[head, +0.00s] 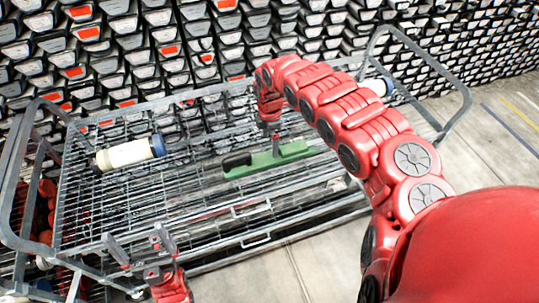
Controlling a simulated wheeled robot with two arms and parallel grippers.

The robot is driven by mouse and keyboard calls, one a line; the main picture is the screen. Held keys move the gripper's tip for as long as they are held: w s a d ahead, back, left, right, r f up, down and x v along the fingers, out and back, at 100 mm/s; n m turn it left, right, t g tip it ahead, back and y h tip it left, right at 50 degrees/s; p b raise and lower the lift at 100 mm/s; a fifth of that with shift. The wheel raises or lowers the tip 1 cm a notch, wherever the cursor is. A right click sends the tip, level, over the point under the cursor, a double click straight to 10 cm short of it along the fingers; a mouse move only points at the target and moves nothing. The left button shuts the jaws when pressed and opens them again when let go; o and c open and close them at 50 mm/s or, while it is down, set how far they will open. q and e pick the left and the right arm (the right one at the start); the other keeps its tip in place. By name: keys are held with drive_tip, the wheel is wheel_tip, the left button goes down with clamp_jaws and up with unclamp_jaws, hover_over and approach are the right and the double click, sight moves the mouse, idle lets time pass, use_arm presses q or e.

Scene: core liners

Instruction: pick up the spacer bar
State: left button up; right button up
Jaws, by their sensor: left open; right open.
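A green bar with a black end, which I take for the spacer bar (285,156), lies on the wire shelf of the grey metal cart (185,195). My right arm arches over from the right, and its gripper (273,143) points down at the middle of the bar. Its fingertips are small and partly merge with the bar, so I cannot tell whether they touch it. This gripper is open. My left gripper (141,247) is open and empty at the cart's front edge, well to the left of and nearer than the bar.
A cream cylinder with a blue cap (128,154) lies on the shelf at the left. A similar one (379,86) shows partly behind my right arm. Cart end rails rise left and right. Racks of trays (170,45) stand behind. Orange-red items (45,210) sit low at the left.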

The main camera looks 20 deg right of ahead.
sight(270, 157)
wheel_tip(270, 157, down, 3)
drive_tip(key=shift+r, duration=0.2)
drive_tip(key=shift+f+p, duration=0.35)
drive_tip(key=shift+p, duration=0.1)
wheel_tip(270, 157, down, 3)
drive_tip(key=shift+f+p, duration=0.1)
drive_tip(key=shift+p, duration=0.45)
drive_tip(key=shift+s+d+f, duration=0.1)
drive_tip(key=shift+f, duration=0.6)
clamp_jaws()
